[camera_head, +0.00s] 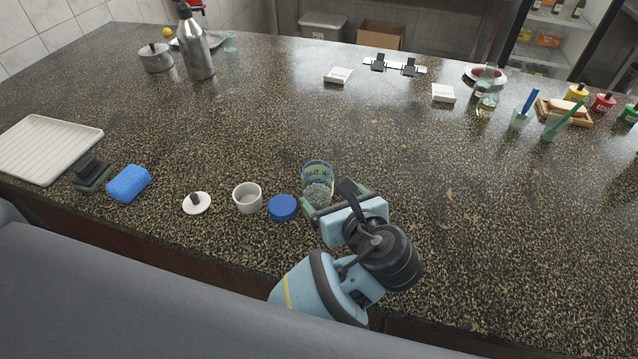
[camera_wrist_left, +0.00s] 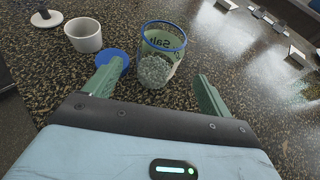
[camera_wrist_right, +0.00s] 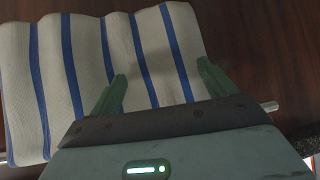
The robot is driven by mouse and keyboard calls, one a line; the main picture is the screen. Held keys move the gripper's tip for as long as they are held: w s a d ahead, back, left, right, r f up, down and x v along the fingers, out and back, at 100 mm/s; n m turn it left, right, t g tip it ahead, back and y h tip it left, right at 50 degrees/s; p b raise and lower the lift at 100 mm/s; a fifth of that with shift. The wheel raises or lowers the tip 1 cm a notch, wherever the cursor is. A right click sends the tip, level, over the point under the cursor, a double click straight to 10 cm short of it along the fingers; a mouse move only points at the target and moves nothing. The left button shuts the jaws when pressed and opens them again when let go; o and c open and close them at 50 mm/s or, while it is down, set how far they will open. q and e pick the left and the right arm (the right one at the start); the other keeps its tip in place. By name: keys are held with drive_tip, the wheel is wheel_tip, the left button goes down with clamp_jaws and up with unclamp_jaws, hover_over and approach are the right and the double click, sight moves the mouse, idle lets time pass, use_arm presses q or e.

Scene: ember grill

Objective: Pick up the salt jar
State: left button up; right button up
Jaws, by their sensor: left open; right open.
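The salt jar (camera_head: 318,172) is a clear glass jar with a blue rim and a "Salt" label, standing upright and open on the counter with whitish grains inside. In the left wrist view the jar (camera_wrist_left: 163,45) stands just ahead of and between the fingers. My left gripper (camera_head: 336,196) is open, low at the jar's near side; contact cannot be told. A blue round lid (camera_head: 283,208) lies on the counter left of the jar. My right gripper (camera_wrist_right: 162,72) is open and empty, in front of a striped cloth, and is not seen in the head view.
The white-and-blue striped cloth (camera_wrist_right: 85,70) hangs over a bar. The counter right of the jar is clear.

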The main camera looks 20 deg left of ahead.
sight(323, 178)
use_arm(q)
drive_tip(key=shift+x, duration=3.6)
drive_tip(key=shift+s+f, duration=0.1)
drive_tip(key=c, duration=1.2)
drive_tip(key=shift+r, duration=0.7)
wheel_tip(323, 178, up, 2)
drive_tip(key=shift+r, duration=0.2)
drive_tip(key=s+a, duration=0.2)
drive_tip(key=s, duration=0.2)
drive_tip(key=s+a, duration=0.3)
drive_tip(key=s, duration=0.2)
drive_tip(key=s+a+r, duration=0.1)
drive_tip(key=s+a, duration=0.1)
drive_tip(key=s, duration=0.3)
drive_tip(key=shift+a+r, duration=0.1)
drive_tip(key=shift+a, duration=0.3)
